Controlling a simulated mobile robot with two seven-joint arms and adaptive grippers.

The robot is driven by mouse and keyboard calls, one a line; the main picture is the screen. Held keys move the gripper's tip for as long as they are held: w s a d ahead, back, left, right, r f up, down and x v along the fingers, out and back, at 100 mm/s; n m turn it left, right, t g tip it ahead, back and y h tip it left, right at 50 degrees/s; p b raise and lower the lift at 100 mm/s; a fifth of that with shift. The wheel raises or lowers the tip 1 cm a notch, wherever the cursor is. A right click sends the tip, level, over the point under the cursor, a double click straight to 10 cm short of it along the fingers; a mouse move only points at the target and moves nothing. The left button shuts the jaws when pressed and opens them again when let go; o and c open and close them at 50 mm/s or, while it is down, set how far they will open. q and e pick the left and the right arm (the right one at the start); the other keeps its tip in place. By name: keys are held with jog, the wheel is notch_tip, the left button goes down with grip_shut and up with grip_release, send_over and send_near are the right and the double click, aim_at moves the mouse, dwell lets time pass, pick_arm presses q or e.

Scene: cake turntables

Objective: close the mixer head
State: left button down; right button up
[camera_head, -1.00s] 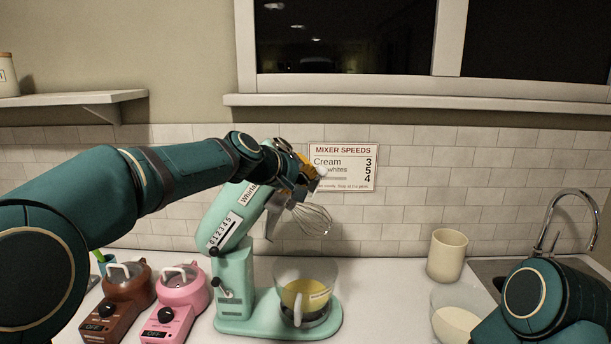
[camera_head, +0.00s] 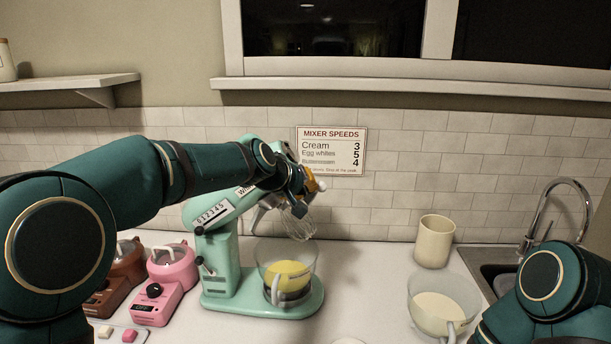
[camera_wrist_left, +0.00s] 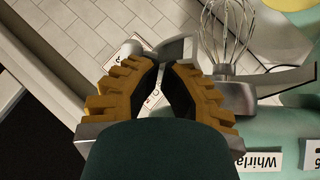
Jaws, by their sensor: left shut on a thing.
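The teal mixer (camera_head: 225,270) stands on the counter. Its head (camera_head: 222,207) is tilted up, with the wire whisk (camera_head: 298,222) hanging at a slant above the clear bowl (camera_head: 268,258) of yellow mixture. My left gripper (camera_head: 307,183) is at the front end of the head, shut on it; the arm hides part of the head. In the left wrist view, the gripper's yellow-padded fingers (camera_wrist_left: 162,60) close around the front of the head, beside the whisk (camera_wrist_left: 228,35). The exact contact is partly hidden. My right gripper is outside the views.
A pink appliance (camera_head: 168,285) and a brown one (camera_head: 118,280) stand left of the mixer. A glass bowl (camera_head: 440,312), a cream canister (camera_head: 434,242) and the sink (camera_head: 500,275) are at right. A speeds sign (camera_head: 331,150) hangs on the tiled wall behind.

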pick_arm(q)
jog(key=d+f+m+y, duration=0.1)
jog(key=d+f+y, duration=0.1)
jog(key=f, duration=0.7)
jog(key=d+f+m+y, duration=0.1)
jog(key=d+f+y, duration=0.1)
jog(key=f, duration=0.7)
jog(key=shift+d+m+g+y, duration=0.15)
jog(key=shift+m+g+y, duration=0.15)
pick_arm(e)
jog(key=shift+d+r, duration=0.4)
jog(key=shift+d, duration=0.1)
pick_arm(q)
jog(key=shift+f, duration=0.15)
